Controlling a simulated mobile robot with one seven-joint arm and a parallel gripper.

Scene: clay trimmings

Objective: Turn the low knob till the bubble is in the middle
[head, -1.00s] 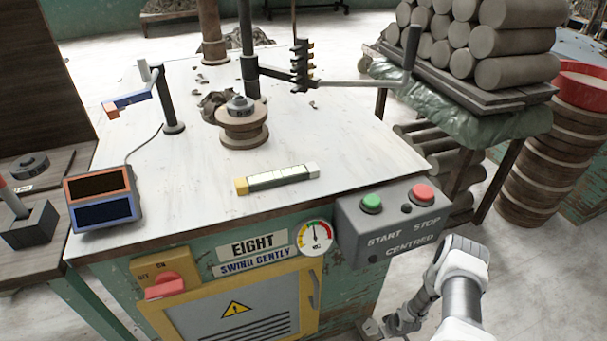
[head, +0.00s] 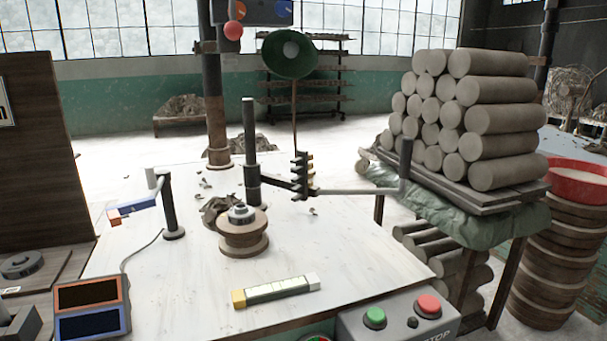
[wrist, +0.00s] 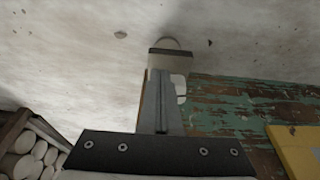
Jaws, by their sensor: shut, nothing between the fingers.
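A long bar (head: 275,291) lies on the white table top, with a yellow left end, a white right end and pale segments between; it looks like the level, but I cannot make out a bubble in it. I cannot pick out the low knob for sure in either view. My gripper (wrist: 170,52) shows only in the wrist view, shut and empty, beside the worn green cabinet side (wrist: 240,105). A small pale rounded shape (wrist: 168,42) shows just past the fingertips; I cannot tell what it is or whether they touch it.
A control box (head: 395,325) with green and red buttons is at the table's front right. A wooden wheel (head: 243,240), a post with a crank arm (head: 250,150) and a two-panel display (head: 92,308) stand on the table. Stacked clay rolls (head: 470,120) are at the right.

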